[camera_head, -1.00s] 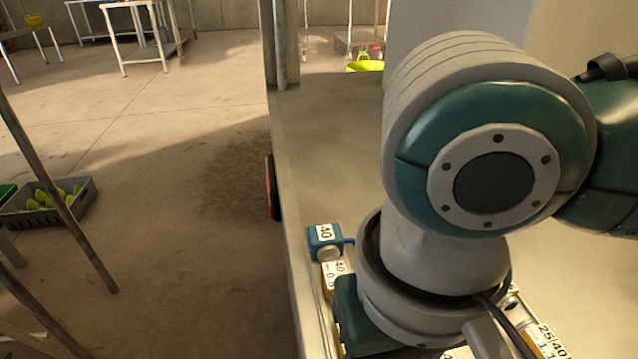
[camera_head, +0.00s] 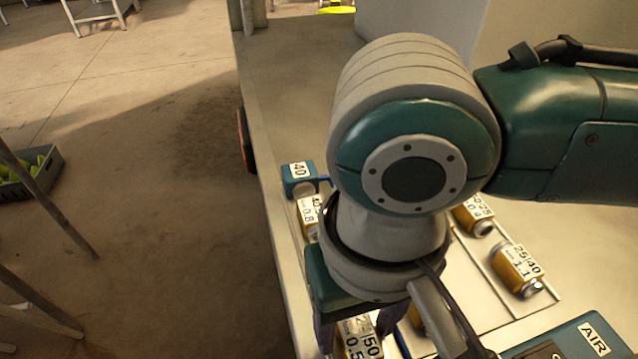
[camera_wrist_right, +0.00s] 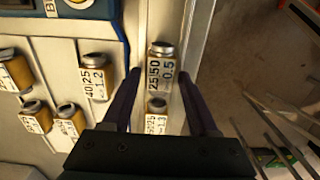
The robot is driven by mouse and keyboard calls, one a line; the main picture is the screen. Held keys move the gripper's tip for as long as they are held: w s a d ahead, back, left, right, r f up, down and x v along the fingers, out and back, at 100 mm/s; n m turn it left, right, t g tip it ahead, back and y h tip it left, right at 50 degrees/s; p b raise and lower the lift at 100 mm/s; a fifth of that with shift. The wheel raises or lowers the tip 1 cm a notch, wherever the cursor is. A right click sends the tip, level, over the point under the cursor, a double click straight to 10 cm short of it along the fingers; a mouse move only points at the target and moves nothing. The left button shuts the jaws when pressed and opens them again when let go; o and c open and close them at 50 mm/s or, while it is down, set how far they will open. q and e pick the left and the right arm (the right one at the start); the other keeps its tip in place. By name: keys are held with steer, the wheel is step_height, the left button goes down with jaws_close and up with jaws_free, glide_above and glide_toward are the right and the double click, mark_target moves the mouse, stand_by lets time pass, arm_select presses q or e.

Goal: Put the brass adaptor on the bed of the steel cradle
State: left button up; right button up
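Several brass adaptors with white number labels stand on the pale bench top. One marked 25|50 0.5 (camera_head: 362,341) is at the bottom of the head view and also in the right wrist view (camera_wrist_right: 160,68). My right gripper (camera_head: 354,328) points down at it, its dark fingers apart on either side. In the right wrist view the open fingers (camera_wrist_right: 160,84) are empty, and contact with the adaptor is not visible. Another adaptor (camera_wrist_right: 156,117) shows between the fingers nearer the palm. I cannot identify the steel cradle in these views. My left gripper is out of view.
A blue block marked 40 (camera_head: 299,180) sits near the bench's left edge. More adaptors (camera_head: 518,270) stand right of my arm. A blue box marked AIR (camera_head: 580,338) is at the bottom right. Beyond the edge is open floor with a crate (camera_head: 38,178).

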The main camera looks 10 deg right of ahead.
steer(key=shift+o, duration=0.8)
step_height(320, 180, up, 12)
steer(key=p, duration=0.5)
steer(key=n+t+y, duration=0.2)
steer(key=t+y, duration=0.1)
glide_toward(355, 331)
steer(key=s+r, duration=0.1)
steer(key=s, duration=0.1)
steer(key=s+d+h, duration=0.1)
steer(key=d, duration=0.1)
steer(key=s+d+h, duration=0.1)
steer(key=d, duration=0.2)
steer(key=s+d+f, duration=0.1)
steer(key=d, duration=0.2)
steer(key=shift+s+d+t+h, duration=0.2)
steer(key=shift+t+h, duration=0.1)
steer(key=shift+h, duration=0.1)
steer(key=shift+a, duration=0.1)
steer(key=shift+r, duration=0.1)
